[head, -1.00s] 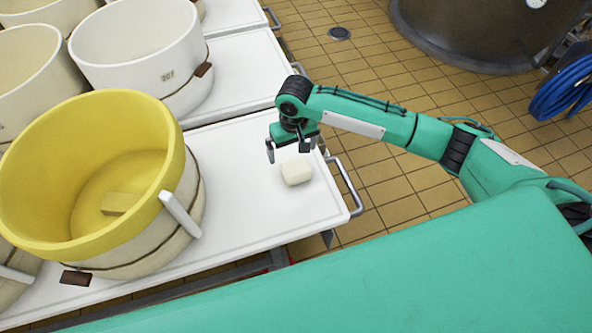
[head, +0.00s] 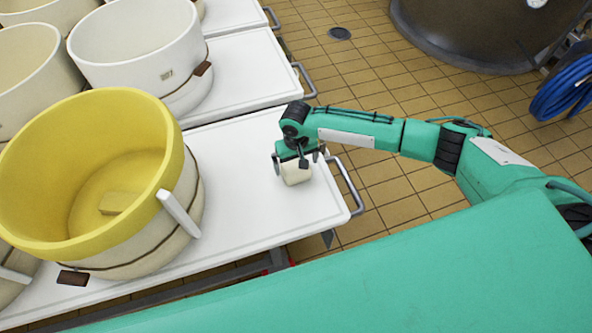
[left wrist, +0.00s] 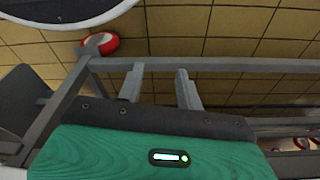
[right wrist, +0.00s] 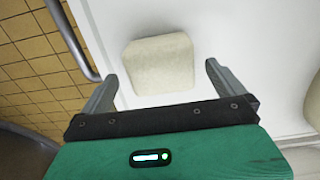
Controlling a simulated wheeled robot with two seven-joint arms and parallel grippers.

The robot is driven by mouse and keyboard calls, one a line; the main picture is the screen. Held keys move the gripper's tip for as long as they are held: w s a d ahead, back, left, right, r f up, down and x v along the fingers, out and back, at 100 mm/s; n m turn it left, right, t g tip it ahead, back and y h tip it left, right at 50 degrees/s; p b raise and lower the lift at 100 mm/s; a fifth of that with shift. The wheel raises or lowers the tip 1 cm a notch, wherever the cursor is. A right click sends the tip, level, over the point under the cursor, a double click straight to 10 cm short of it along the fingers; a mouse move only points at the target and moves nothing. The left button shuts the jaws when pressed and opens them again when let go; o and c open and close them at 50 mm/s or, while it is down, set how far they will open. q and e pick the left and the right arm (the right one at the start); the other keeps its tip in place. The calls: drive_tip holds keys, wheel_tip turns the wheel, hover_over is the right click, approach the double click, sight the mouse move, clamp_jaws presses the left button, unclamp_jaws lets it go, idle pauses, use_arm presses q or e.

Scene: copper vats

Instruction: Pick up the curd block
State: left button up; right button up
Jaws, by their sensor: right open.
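The curd block (head: 296,175) is a small cream-white block with rounded edges on the white table, near its right end. It also shows in the right wrist view (right wrist: 160,66), ahead of and partly between the fingers. My right gripper (head: 298,162) is open and directly over the block in the head view, with one finger on each side and its upper part covered. Whether the fingers touch it cannot be told; the right wrist view shows gaps on both sides. My left gripper (left wrist: 160,82) shows only in the left wrist view, fingers apart and empty above tiled floor.
A large yellow-lined vat (head: 180,165) stands left of the block, with a yellowish block (head: 118,203) inside. White vats (head: 140,50) stand behind. The white table (head: 245,205) is clear between vat and block. A metal handle (head: 346,186) sticks out at its right end.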

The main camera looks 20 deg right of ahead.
drive_tip(key=shift+f, duration=1.35)
drive_tip(key=c, duration=1.2)
drive_tip(key=shift+w+r, duration=0.1)
drive_tip(key=shift+c, duration=0.2)
